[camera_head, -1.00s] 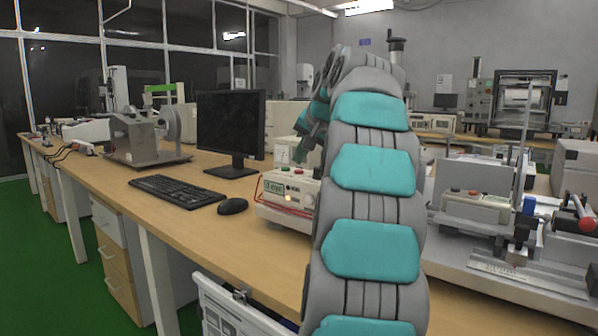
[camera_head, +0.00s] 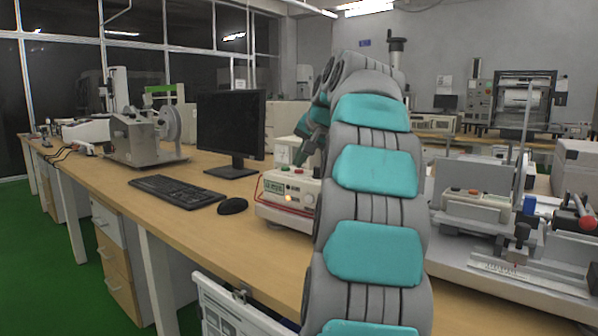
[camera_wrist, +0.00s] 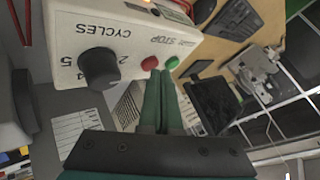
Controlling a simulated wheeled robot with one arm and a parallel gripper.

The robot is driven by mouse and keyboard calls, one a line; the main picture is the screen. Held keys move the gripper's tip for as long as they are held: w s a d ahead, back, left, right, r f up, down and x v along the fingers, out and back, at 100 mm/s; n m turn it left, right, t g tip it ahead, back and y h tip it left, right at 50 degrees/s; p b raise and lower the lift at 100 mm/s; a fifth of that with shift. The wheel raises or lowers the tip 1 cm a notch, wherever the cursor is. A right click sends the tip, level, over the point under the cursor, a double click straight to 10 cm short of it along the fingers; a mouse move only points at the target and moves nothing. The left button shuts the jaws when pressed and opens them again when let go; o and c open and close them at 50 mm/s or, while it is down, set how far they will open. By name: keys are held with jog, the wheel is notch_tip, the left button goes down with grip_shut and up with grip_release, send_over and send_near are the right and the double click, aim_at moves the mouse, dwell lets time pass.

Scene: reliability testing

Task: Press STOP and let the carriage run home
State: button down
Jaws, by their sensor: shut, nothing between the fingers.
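The pale control box (camera_head: 287,200) stands on the bench with a small green display (camera_head: 274,187) and a glowing amber lamp (camera_head: 289,198). The wrist view shows its black CYCLES knob (camera_wrist: 99,68), the red button (camera_wrist: 150,63) near the word STOP, and a green button (camera_wrist: 172,63). My gripper (camera_wrist: 160,73) is shut and empty, its green fingertips right at the two buttons. I cannot tell whether they touch or press the red one. In the head view my arm hides part of the box. I cannot identify the carriage for certain.
A black mouse (camera_head: 232,206), keyboard (camera_head: 176,191) and monitor (camera_head: 231,130) are left of the box. Red wires (camera_head: 284,209) run at its front. A rig with a scale (camera_head: 520,272) and another button box (camera_head: 478,205) stands at the right.

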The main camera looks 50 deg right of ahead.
aim_at(300, 174)
jog(key=shift+f, duration=0.3)
dwell(0.5)
jog(key=shift+r+p, duration=0.65)
jog(key=shift+r, duration=0.3)
notch_tip(300, 174, up, 5)
jog(key=p, duration=0.4)
dwell(0.4)
